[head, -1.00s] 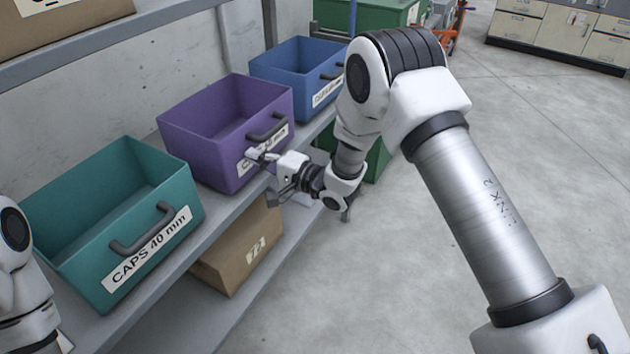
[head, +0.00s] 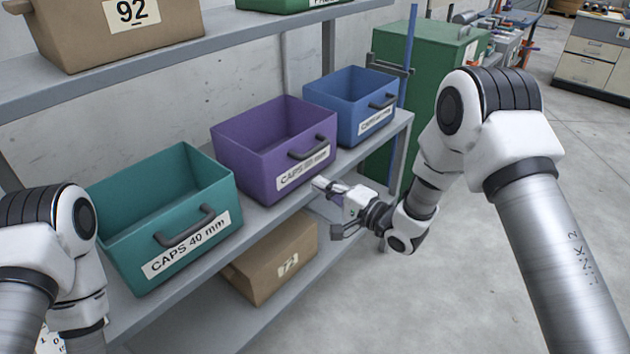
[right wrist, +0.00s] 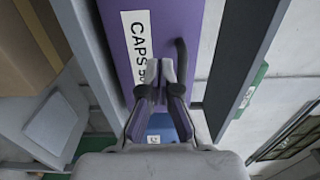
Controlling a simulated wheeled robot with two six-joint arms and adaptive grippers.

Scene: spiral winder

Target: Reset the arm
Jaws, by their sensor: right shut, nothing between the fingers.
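My right gripper (head: 320,184) is shut and empty. It hangs in front of the purple bin (head: 245,160), near the lower right end of its label. In the right wrist view my gripper's fingertips (right wrist: 160,72) are together before the purple bin (right wrist: 118,45), whose label and dark handle show beyond them. I cannot tell whether the fingers touch the bin. My left arm (head: 50,240) comes in at the left edge beside the teal bin (head: 120,240); its gripper is out of view.
A blue bin (head: 343,95) stands beyond the purple one on the same grey shelf (head: 190,285). A cardboard box (head: 262,272) is on the lower level. A green cabinet (head: 425,65) stands behind my right arm. The floor at right is clear.

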